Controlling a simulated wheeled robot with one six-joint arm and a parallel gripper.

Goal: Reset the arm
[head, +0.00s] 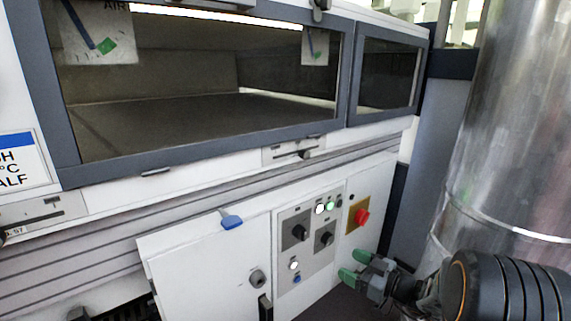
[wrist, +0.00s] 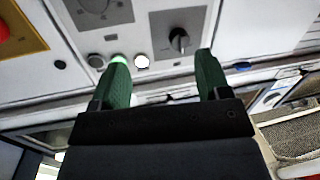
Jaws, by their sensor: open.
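My gripper (head: 355,266) shows at the lower right of the head view, with green fingertips spread apart and nothing between them. It is in front of the lower right part of the machine, near the control panel (head: 307,256). In the wrist view, my gripper (wrist: 161,75) also shows open and empty, its two green fingers pointing toward the panel. The panel's knobs and a lit white button (wrist: 141,62) appear beyond the fingers. I cannot tell that the fingers touch anything.
A red emergency button (head: 362,216) sits on a yellow plate right of the panel. A white cabinet door (head: 205,265) with a blue tag (head: 231,221) is at the left. A large metal cylinder (head: 515,130) stands at the right. The tunnel windows (head: 200,80) are above.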

